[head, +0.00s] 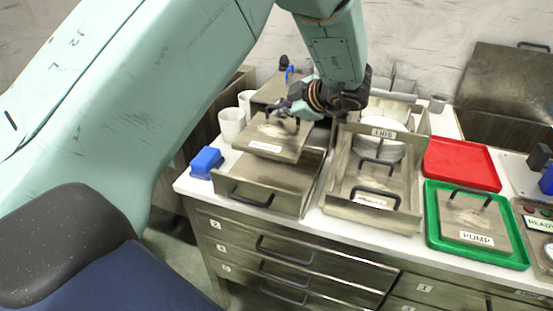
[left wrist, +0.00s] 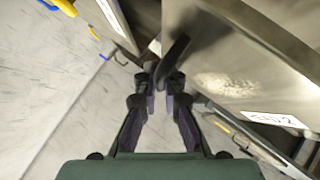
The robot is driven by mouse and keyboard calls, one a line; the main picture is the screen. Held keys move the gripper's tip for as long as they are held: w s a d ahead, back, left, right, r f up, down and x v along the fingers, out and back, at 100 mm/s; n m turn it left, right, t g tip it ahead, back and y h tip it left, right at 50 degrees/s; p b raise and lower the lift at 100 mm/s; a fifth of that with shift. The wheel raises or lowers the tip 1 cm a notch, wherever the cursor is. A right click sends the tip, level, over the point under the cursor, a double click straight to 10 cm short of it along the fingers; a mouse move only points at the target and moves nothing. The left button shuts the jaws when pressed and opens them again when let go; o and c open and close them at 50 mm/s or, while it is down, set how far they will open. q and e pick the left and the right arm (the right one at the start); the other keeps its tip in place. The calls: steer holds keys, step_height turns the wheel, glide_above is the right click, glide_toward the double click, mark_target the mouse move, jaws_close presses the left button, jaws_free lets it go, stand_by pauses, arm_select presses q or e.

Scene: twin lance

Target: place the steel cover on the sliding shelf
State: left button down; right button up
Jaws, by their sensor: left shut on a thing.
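A square steel cover (head: 275,131) with a white label and a dark handle is at the middle left of the head view. My left gripper (head: 292,108) is shut on its handle. In the left wrist view the dark handle (left wrist: 173,58) lies between the fingertips (left wrist: 160,85), and the cover's steel face (left wrist: 222,65) is to the right. The cover is just above a low steel box with a front handle (head: 262,190), which looks like the sliding shelf. I cannot tell whether the cover touches it. My right gripper does not show.
A blue block (head: 206,162) and white cups (head: 232,124) stand left of the box. A red tray (head: 462,164) and a green tray (head: 432,228) with a PUMP cover stand farther right.

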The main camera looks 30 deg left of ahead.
mark_target(282, 132)
arm_select(q)
steer(key=f, duration=0.2)
steer(key=f+b, duration=0.1)
steer(key=f, duration=0.1)
steer(key=a+f, duration=0.1)
steer(key=f, duration=0.1)
steer(key=shift+w+f, duration=0.2)
steer(key=shift+w, duration=0.1)
steer(key=shift+s+d+f+b, duration=0.15)
steer(key=shift+d+f+b, duration=0.15)
steer(key=shift+b, duration=0.05)
step_height(282, 132, down, 3)
steer(key=shift+a+b, duration=0.15)
steer(key=shift+b, duration=0.25)
steer(key=shift+f, duration=0.15)
steer(key=c, duration=2)
jaws_free()
steer(key=shift+s, duration=0.1)
steer(key=o, duration=0.5)
steer(key=shift+f, duration=0.1)
